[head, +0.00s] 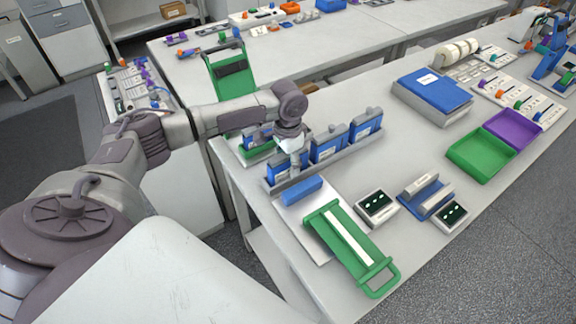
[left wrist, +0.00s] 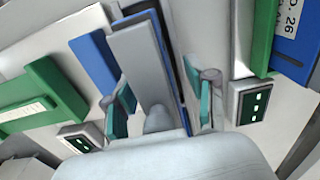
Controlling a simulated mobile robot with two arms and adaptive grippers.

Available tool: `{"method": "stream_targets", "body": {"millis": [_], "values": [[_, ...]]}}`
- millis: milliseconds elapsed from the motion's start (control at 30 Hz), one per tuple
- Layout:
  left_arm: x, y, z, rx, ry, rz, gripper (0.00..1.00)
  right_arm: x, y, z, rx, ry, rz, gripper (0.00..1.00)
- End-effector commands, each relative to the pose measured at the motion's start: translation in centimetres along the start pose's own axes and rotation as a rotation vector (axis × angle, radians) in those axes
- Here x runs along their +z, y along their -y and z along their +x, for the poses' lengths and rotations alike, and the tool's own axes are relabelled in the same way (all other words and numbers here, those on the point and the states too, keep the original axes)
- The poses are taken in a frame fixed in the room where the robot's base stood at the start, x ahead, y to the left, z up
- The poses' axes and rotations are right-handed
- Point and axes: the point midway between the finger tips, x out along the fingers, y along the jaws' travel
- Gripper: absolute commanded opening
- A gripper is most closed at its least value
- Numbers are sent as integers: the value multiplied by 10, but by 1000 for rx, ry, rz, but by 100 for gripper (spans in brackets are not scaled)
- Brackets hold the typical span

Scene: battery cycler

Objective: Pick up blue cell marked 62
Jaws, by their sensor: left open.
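Blue cells with white labels stand upright in a row in a grey rack (head: 338,158) on the bench: a left one (head: 279,170), a middle one (head: 328,147) and a right one (head: 366,126). Their numbers are too small to read, so I cannot tell which is 62. My left gripper (head: 292,148) is at the left cell, partly hiding it. In the left wrist view its teal-padded fingers (left wrist: 162,100) are apart, either side of a grey and blue body (left wrist: 140,62). I cannot tell whether they touch it. My right gripper is out of view.
A green handled frame (head: 352,246) and small display boxes (head: 377,207) lie in front of the rack. A blue binder (head: 433,92), a green tray (head: 480,156) and a purple tray (head: 513,130) are farther right.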

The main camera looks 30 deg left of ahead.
Motion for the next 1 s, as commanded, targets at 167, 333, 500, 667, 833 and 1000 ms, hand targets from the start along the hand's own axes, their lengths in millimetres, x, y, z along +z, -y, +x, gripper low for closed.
{"method": "stream_targets", "body": {"millis": [167,333,500,667,833,1000], "values": [[0,0,0,0,0,0,36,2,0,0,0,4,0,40],[0,0,0,0,0,0,8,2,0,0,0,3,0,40],[0,0,0,0,0,0,0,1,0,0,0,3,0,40],[-1,0,-2,-1,-4,0,0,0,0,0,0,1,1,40],[-1,0,-2,-1,-4,0,0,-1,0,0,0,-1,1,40],[-2,0,-13,-2,-6,0,0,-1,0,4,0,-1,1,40]]}}
